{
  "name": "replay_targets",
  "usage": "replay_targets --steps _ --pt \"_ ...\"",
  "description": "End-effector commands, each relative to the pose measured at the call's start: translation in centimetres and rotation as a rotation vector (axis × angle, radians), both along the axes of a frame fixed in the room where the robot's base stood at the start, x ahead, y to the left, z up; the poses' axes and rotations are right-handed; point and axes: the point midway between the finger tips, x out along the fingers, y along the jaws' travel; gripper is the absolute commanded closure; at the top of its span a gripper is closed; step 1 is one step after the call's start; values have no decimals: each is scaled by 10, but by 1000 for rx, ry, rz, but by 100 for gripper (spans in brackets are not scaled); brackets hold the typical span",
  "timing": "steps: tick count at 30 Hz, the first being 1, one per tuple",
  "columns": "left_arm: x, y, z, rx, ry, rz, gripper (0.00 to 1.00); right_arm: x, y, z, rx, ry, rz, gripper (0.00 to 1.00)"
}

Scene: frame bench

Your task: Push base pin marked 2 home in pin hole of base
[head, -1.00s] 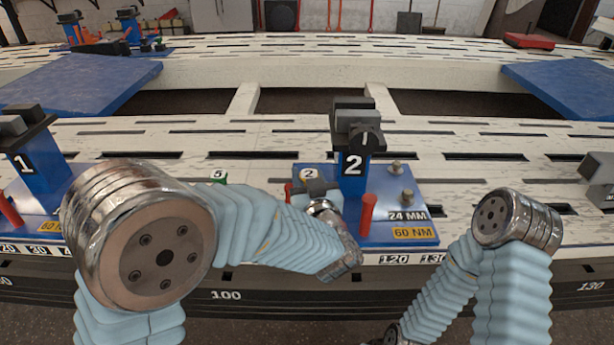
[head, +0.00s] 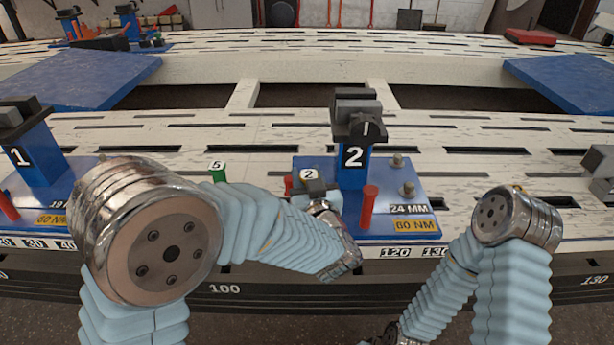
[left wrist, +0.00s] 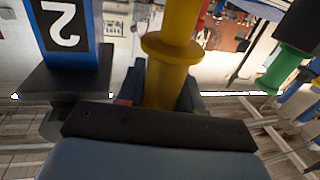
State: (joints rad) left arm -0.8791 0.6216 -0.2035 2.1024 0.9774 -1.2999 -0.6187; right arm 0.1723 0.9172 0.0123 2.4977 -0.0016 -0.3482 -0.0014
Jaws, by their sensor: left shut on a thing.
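The base pin marked 2 (head: 310,174) is upright, with a white number label on top. In the left wrist view its yellow shaft and collar (left wrist: 172,48) stand between my fingers. My left gripper (head: 317,188) is shut on this pin, low over the left part of the blue base (head: 400,232). It also shows in the left wrist view (left wrist: 165,98). The base carries a post marked 2 (head: 354,157), just right of the pin. The pin hole and the pin's lower end are hidden behind the gripper. My right gripper is out of view.
Red pins (head: 368,200) stand on the base near the gripper. A green pin marked 5 (head: 217,171) stands to the left. A blue stand marked 1 (head: 36,165) is at far left.

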Motion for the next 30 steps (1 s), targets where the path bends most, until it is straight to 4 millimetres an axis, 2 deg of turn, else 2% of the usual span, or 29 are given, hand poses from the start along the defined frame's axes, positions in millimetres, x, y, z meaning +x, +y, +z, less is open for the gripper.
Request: replay_targets --steps 30 --pt "0 0 -26 0 -1 0 100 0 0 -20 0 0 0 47"
